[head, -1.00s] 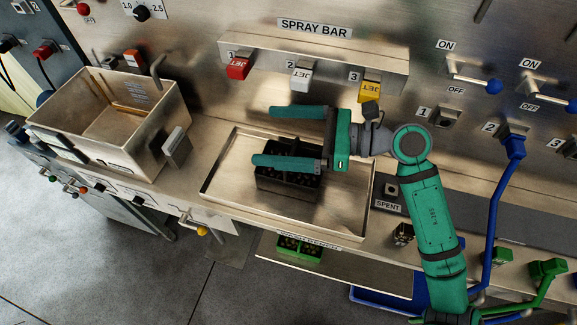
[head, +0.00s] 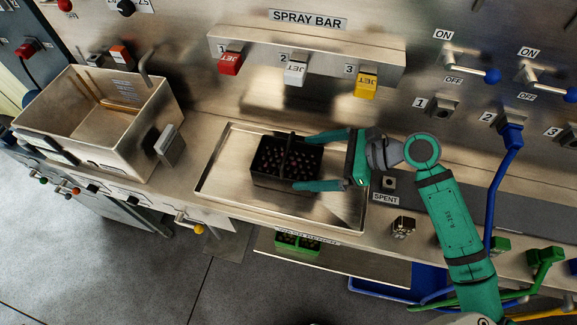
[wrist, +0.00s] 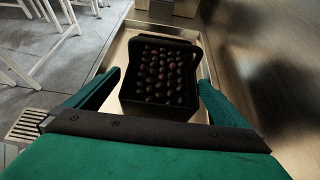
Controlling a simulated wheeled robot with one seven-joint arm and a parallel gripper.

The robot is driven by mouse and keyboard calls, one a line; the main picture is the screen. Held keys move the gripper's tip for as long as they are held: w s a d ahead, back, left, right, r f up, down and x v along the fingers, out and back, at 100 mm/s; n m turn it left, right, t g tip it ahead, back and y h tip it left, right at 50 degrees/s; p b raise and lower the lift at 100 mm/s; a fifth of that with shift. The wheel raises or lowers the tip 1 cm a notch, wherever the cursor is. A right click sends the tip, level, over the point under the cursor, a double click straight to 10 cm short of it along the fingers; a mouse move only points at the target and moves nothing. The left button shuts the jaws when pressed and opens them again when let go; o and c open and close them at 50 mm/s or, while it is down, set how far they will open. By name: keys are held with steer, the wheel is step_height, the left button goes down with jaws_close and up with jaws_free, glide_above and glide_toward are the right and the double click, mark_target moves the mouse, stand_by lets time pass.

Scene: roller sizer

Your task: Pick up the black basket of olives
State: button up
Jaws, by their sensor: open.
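The black basket of olives (head: 287,163) sits in the shallow metal tray (head: 225,192) under the spray bar. It is filled with dark olives and has a raised handle. It also shows in the wrist view (wrist: 158,106), ahead of my fingers. My gripper (head: 302,161) is open and empty, with its green fingers pointing left at the basket's right side. One fingertip is near the basket's back right and the other near its front right. I cannot tell whether the fingers touch it.
The spray bar (head: 305,58) with red, white and yellow nozzles overhangs the back of the tray. A metal basin (head: 140,125) stands on the left. A green basket (head: 297,243) sits on a lower shelf. A blue lever (head: 510,138) rises on the right.

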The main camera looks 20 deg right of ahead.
mark_target(289, 163)
steer(key=shift+w+f, duration=0.15)
steer(key=shift+f, duration=0.15)
steer(key=x, duration=0.7)
steer(key=shift+w+r, duration=0.1)
steer(key=shift+d, duration=0.2)
steer(key=c, duration=1.3)
